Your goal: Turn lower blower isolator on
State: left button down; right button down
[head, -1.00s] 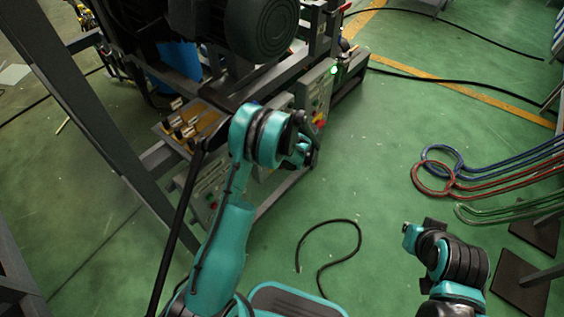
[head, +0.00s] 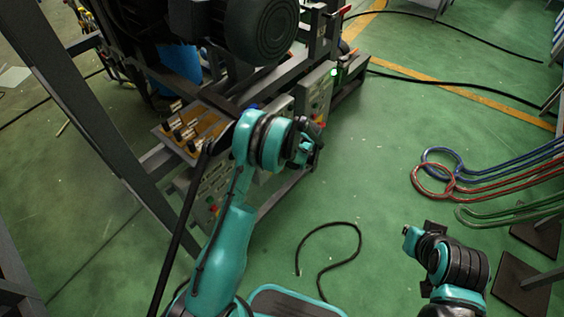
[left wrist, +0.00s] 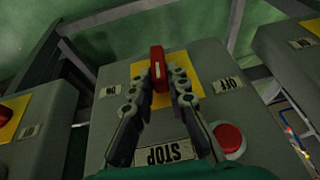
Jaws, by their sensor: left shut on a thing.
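In the left wrist view a red switch handle (left wrist: 157,64) stands on a yellow plate on a grey isolator box (left wrist: 85,150). The handle points up the picture, between the ON label (left wrist: 110,92) on the left and the OFF label (left wrist: 228,84) on the right. My left gripper (left wrist: 168,78) is shut on the handle, one finger on each side. In the head view my left gripper (head: 306,150) is beside the machine frame, and my forearm hides part of the panels there. My right gripper (head: 418,236) is over the floor, too small to tell open or shut.
A red button (left wrist: 228,138) and a STOP label (left wrist: 167,154) are on the same box. Neighbouring boxes stand left (left wrist: 25,115) and right (left wrist: 292,45). A black cable (head: 330,228) and coloured hoses (head: 500,170) lie on or near the green floor.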

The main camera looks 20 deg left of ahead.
pick_arm(q)
jog(key=shift+w+d+f+m+g+y, duration=0.1)
jog(key=shift+w+m+g+y, duration=0.2)
jog(key=shift+g, duration=0.55)
jog(key=shift+w+d+f+m+g+y, duration=0.1)
jog(key=shift+w+g+y, duration=0.2)
jog(key=shift+g, duration=0.6)
jog(key=shift+w+d+f+m+g+y, duration=0.15)
jog(key=shift+g+y, duration=0.25)
jog(key=shift+g, duration=0.45)
jog(key=shift+w+a, duration=0.1)
jog(key=c, duration=1.5)
grip_release()
notch_tip(320, 180, up, 10)
jog(key=shift+r, duration=0.1)
